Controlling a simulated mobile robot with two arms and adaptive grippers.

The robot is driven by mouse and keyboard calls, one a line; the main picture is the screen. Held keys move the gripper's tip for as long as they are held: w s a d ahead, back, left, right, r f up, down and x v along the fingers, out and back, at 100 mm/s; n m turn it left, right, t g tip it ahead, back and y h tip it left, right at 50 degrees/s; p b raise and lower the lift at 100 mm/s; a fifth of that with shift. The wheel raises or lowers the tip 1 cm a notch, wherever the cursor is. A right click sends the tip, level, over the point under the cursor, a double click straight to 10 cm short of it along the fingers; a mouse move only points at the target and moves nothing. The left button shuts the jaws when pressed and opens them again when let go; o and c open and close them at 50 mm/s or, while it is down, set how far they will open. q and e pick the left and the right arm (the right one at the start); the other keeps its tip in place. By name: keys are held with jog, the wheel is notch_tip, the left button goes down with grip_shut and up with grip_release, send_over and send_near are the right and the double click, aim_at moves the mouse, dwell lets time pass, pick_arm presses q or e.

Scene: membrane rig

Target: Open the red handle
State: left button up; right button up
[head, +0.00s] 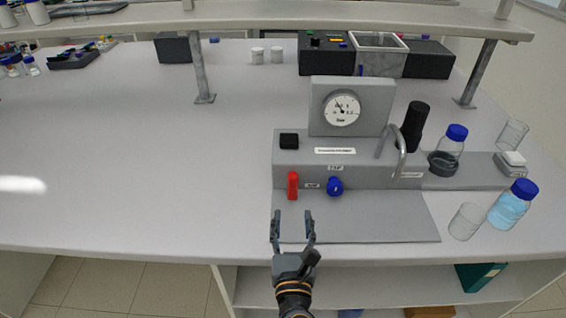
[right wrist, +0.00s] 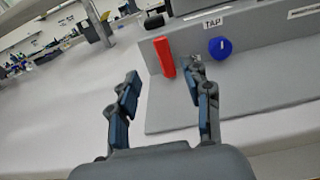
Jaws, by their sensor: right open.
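The red handle (head: 293,185) stands upright on the front face of the grey membrane rig (head: 350,176), at its left end. It also shows in the right wrist view (right wrist: 165,57), beyond the fingertips and nearer the right finger. My right gripper (head: 292,214) is open and empty, just in front of the handle and over the rig's flat grey base plate. In the right wrist view its two fingers (right wrist: 161,82) are apart, with a clear gap between them and the handle. My left gripper is not in view.
A blue knob (head: 335,186) sits right of the handle, beside a TAP label. A gauge (head: 342,109) rises behind. A beaker (head: 466,221) and a blue-capped bottle (head: 511,205) stand at the right. The bench left of the rig is clear.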

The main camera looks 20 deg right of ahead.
aim_at(293, 181)
jog(key=x, duration=0.1)
jog(key=p+x, duration=0.1)
jog(key=x, duration=0.1)
jog(key=p+x, duration=0.1)
jog(key=x, duration=0.1)
jog(key=shift+d+r, duration=0.2)
jog(key=shift+r, duration=0.2)
jog(key=x, duration=0.2)
jog(key=p+x, duration=0.1)
jog(key=x, duration=0.4)
jog(key=shift+w+f, duration=0.2)
jog(key=shift+f, duration=0.1)
jog(key=shift+w+d, duration=0.1)
jog(key=shift+w, duration=0.25)
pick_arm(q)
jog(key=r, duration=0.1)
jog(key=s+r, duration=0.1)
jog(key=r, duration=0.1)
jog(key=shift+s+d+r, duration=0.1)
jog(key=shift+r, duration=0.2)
pick_arm(e)
jog(key=shift+f, duration=0.1)
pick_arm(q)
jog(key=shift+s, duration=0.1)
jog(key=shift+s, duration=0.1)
pick_arm(e)
grip_shut()
